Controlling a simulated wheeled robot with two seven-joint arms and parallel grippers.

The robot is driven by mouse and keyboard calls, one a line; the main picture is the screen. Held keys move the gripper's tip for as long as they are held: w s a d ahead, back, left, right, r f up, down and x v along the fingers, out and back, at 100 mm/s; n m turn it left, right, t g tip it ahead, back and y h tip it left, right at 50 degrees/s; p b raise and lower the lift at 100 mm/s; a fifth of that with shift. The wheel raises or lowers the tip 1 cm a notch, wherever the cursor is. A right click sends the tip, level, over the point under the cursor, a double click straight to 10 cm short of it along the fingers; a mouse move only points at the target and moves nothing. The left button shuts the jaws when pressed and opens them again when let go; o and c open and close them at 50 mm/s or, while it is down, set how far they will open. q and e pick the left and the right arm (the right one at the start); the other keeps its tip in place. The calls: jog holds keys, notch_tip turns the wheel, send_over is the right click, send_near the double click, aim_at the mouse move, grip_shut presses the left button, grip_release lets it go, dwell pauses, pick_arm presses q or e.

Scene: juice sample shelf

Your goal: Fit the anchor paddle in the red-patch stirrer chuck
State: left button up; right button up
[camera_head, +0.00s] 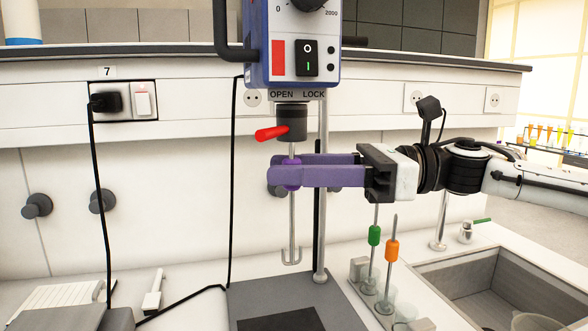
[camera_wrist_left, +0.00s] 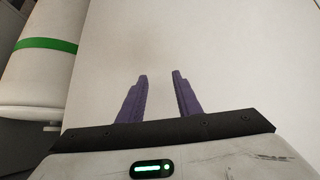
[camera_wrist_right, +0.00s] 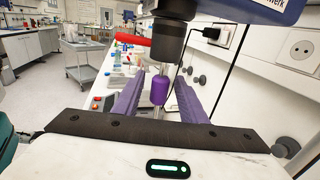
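The red-patch stirrer (camera_head: 278,58) hangs in the upper middle of the head view. Its dark chuck (camera_head: 292,123) has a red lever (camera_head: 270,133) pointing left, on the OPEN side. The anchor paddle (camera_head: 292,225) is upright under the chuck, its shaft top meeting the chuck's underside; the depth inside is hidden. Its purple collar (camera_wrist_right: 160,90) lies between the fingers of my right gripper (camera_head: 275,172), with gaps on both sides in the right wrist view, so this gripper is open around it. My left gripper (camera_wrist_left: 160,75) is open and empty, outside the head view.
Paddles with green (camera_head: 374,236) and orange (camera_head: 391,250) collars stand in a rack at the right, before a sink (camera_head: 480,265). The stirrer's post (camera_head: 322,210) rises behind the paddle from a grey base (camera_head: 255,290). A black cable hangs left of the stirrer.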

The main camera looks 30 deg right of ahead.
jog(key=shift+d, duration=0.1)
dwell(0.3)
pick_arm(q)
notch_tip(320, 180, down, 6)
jog(key=d+b, duration=0.1)
jog(key=b, duration=0.8)
jog(key=shift+w+d+h, duration=0.2)
jog(key=shift+w+h, duration=0.05)
jog(key=shift+h, duration=0.05)
pick_arm(e)
jog(key=v, duration=1)
